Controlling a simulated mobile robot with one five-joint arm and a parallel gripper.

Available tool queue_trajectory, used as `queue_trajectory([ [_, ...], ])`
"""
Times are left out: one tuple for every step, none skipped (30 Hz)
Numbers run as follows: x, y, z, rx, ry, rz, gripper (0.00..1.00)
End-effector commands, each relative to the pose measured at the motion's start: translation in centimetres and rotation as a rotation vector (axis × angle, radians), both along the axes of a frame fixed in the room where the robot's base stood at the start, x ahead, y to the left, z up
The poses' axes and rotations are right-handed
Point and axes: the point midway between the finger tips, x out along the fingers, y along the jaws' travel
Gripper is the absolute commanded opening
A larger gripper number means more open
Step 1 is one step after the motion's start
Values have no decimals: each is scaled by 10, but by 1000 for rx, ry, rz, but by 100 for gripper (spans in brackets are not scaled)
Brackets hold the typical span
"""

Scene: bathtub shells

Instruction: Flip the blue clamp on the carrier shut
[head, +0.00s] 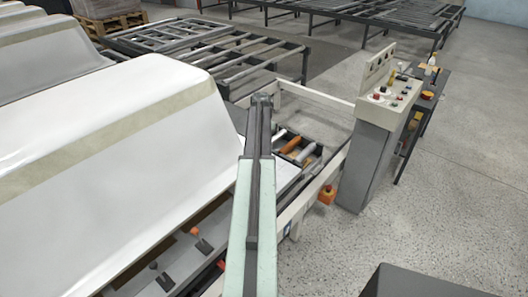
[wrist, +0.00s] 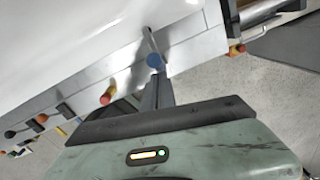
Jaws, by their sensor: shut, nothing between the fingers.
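In the wrist view a blue knob (wrist: 155,61) sits at the end of a metal lever (wrist: 148,40), which stands over the light metal edge of the carrier (wrist: 190,50). I take it to be the blue clamp. My gripper (wrist: 157,78) is shut and empty. Its dark fingers reach up to just below the blue knob in the picture; whether they touch it I cannot tell. In the head view my arm covers this spot, and neither the blue knob nor my fingertips can be made out. The large white tub shell (head: 110,170) lies left of my arm.
An orange knob (head: 194,232) and black knobs (head: 203,246) line the carrier's near edge. A control console (head: 380,115) and a red-orange button on a yellow box (head: 327,195) stand to the right. Roller frames (head: 210,55) lie behind.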

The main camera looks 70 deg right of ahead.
Motion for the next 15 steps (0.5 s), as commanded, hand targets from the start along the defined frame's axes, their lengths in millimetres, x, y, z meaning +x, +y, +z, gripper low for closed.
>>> queue_trajectory([
  [8,-2,0,-7,-14,5,0],
  [9,-2,0,-7,-15,5,0],
  [10,-3,0,-8,-16,5,0],
  [11,-3,0,-8,-17,6,0],
  [12,-3,0,-9,-18,6,0],
  [12,-3,0,-9,-18,6,0],
  [13,-3,0,-8,-18,7,0],
  [13,-3,0,-8,-18,7,0],
  [13,-3,0,-8,-18,7,0],
  [14,-3,0,-8,-18,8,0],
  [14,-3,0,-8,-18,8,0],
  [14,-3,0,-8,-18,8,0],
  [14,-3,0,-8,-18,9,0],
  [14,-3,0,-8,-18,9,0],
  [14,-3,0,-8,-18,9,0],
])
